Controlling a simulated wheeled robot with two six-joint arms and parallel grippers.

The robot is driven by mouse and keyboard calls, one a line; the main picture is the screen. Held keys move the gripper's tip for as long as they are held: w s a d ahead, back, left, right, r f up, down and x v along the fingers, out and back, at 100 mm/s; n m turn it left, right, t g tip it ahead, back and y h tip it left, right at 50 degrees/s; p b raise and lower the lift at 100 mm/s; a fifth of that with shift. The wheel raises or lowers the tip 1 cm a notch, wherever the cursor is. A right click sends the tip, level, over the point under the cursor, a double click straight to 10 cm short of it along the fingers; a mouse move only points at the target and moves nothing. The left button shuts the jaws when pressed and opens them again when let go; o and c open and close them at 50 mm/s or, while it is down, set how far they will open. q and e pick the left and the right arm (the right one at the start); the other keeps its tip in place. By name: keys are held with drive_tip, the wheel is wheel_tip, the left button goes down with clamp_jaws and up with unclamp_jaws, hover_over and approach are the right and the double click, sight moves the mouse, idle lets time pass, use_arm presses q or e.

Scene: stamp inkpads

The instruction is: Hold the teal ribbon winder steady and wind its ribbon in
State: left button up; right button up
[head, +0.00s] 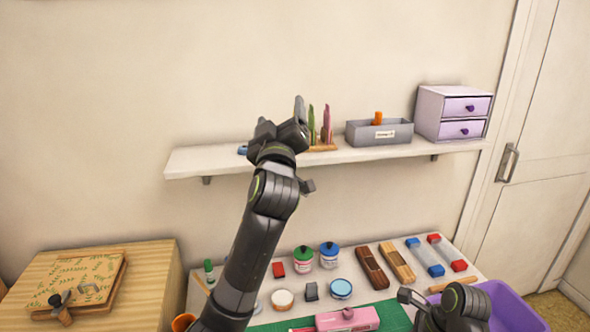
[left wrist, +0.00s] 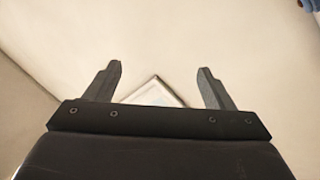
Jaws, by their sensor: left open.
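I cannot make out a teal ribbon winder for certain in either view. A small blue thing (head: 243,149) on the wall shelf is mostly hidden behind my left arm. A pink box-like thing (head: 347,319) lies at the front of the low table, cut by the lower edge. My left gripper (head: 283,115) is raised in front of the shelf, pointing up. In the left wrist view its jaws (left wrist: 160,70) are apart with nothing between them. My right gripper (head: 408,297) is low at the front right, near the table; its jaw opening is unclear.
The wall shelf (head: 220,160) bears a grey bin (head: 379,133), a lilac drawer unit (head: 453,113) and upright green and pink pieces. Jars, pads and wooden blocks crowd the low table around a green mat (head: 393,315). A purple crate (head: 515,308) stands at right, a wooden cabinet (head: 150,280) at left.

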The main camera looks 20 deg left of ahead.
use_arm(q)
drive_tip(key=s+d+f+n+g+h, duration=0.3)
drive_tip(key=f+h, duration=0.1)
drive_tip(key=f, duration=0.9)
drive_tip(key=s+d+f+n+g+h, duration=0.2)
drive_tip(key=s+d+f+g+h, duration=0.15)
drive_tip(key=f, duration=0.95)
drive_tip(key=s+d+f+n+g+h, duration=0.3)
drive_tip(key=f+g, duration=0.1)
drive_tip(key=f, duration=0.9)
drive_tip(key=s+d+f+n+h, duration=0.1)
drive_tip(key=s+f+h, duration=0.1)
drive_tip(key=s+f, duration=0.1)
drive_tip(key=s+d+f+n+g+h, duration=0.1)
drive_tip(key=s+f+n+h, duration=0.1)
drive_tip(key=s+f+h, duration=0.1)
drive_tip(key=s+d+f+n+g+h, duration=0.1)
drive_tip(key=s+f+h, duration=0.2)
drive_tip(key=s+f, duration=0.2)
drive_tip(key=shift+d+f+n+g, duration=0.25)
drive_tip(key=shift+d+f+n, duration=0.05)
drive_tip(key=shift+f, duration=0.5)
drive_tip(key=shift+s+a+f+n+h, duration=0.15)
drive_tip(key=shift+s+f+n+h, duration=0.15)
drive_tip(key=shift+s+n+h, duration=0.3)
drive_tip(key=x, duration=1.7)
drive_tip(key=shift+w, duration=0.3)
drive_tip(key=shift+c, duration=0.3)
